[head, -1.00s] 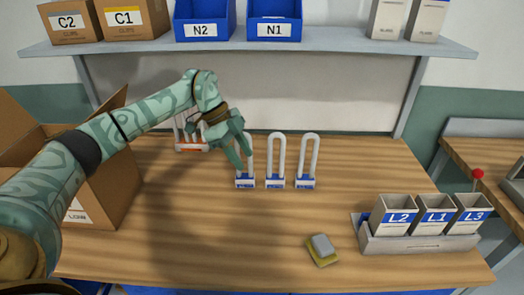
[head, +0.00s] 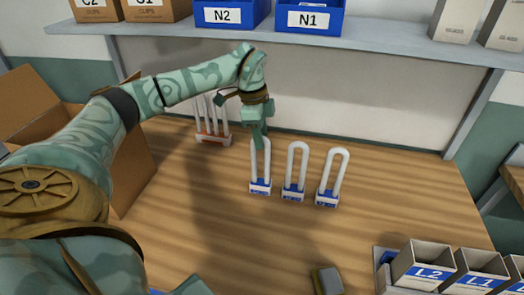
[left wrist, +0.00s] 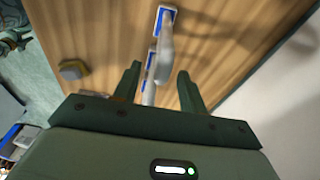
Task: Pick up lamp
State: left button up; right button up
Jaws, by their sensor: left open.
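Three U-shaped white tube lamps with blue-and-white bases stand upright in a row on the table: the left lamp (head: 260,170), the middle lamp (head: 294,172) and the right lamp (head: 330,178). My left gripper (head: 260,140) points down at the top of the left lamp; its fingers hide part of the tube's top. In the left wrist view the fingers of my left gripper (left wrist: 160,85) are spread apart, with a white tube and blue base between and beyond them. I cannot tell whether they touch the tube.
An open cardboard box (head: 135,165) is at left. Grey bins labelled L2 (head: 425,265) and L1 (head: 478,270) stand front right. A small grey-topped block (head: 327,281) lies at the front edge.

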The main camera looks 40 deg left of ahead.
pick_arm(q)
jog(key=f, duration=0.3)
jog(key=f+b, duration=0.1)
jog(key=f, duration=0.1)
jog(key=shift+w+f, duration=0.25)
jog(key=shift+f, duration=0.1)
jog(key=shift+r, duration=0.1)
grip_shut()
